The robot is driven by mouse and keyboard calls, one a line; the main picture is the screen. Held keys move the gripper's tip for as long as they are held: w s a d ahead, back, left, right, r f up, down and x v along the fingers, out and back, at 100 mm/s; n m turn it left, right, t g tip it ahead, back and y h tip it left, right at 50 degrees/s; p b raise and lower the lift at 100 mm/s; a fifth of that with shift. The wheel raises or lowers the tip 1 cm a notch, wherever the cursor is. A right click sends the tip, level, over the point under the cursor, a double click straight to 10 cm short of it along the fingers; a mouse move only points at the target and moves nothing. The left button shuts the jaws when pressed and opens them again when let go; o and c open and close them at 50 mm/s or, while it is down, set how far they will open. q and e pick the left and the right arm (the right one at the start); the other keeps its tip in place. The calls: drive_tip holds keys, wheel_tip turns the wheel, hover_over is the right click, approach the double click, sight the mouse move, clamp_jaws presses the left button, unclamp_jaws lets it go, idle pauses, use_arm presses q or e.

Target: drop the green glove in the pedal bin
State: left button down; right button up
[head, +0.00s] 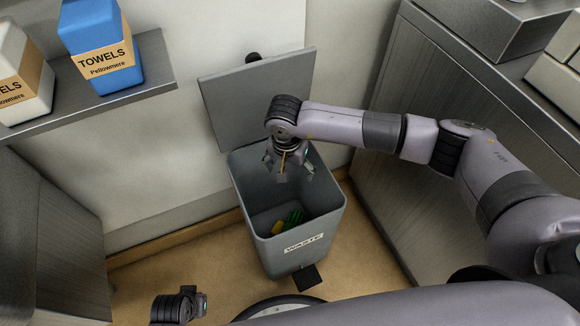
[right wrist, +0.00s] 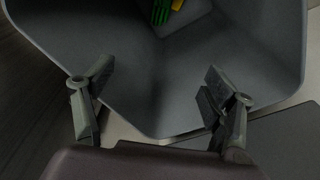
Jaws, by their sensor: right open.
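The green glove (head: 295,216) lies at the bottom of the grey pedal bin (head: 243,190); part of it also shows at the top of the right wrist view (right wrist: 160,12). The bin stands upright with its lid (head: 262,95) raised against the wall, and its front is labelled WASTE. My right gripper (head: 285,172) points down into the bin's mouth, above the glove and apart from it. Its fingers are spread, with nothing between them in the right wrist view (right wrist: 160,100).
A small yellow item (head: 277,228) lies beside the glove in the bin. The bin's pedal (head: 308,278) sticks out in front. A shelf (head: 145,80) at upper left holds blue (head: 100,45) and white (head: 22,75) towel packs. A grey cabinet (head: 400,130) stands close on the right.

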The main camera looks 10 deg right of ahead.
wheel_tip(320, 180, up, 12)
drive_tip(key=s, duration=0.1)
drive_tip(key=shift+a, duration=0.4)
drive_tip(key=shift+s, duration=0.1)
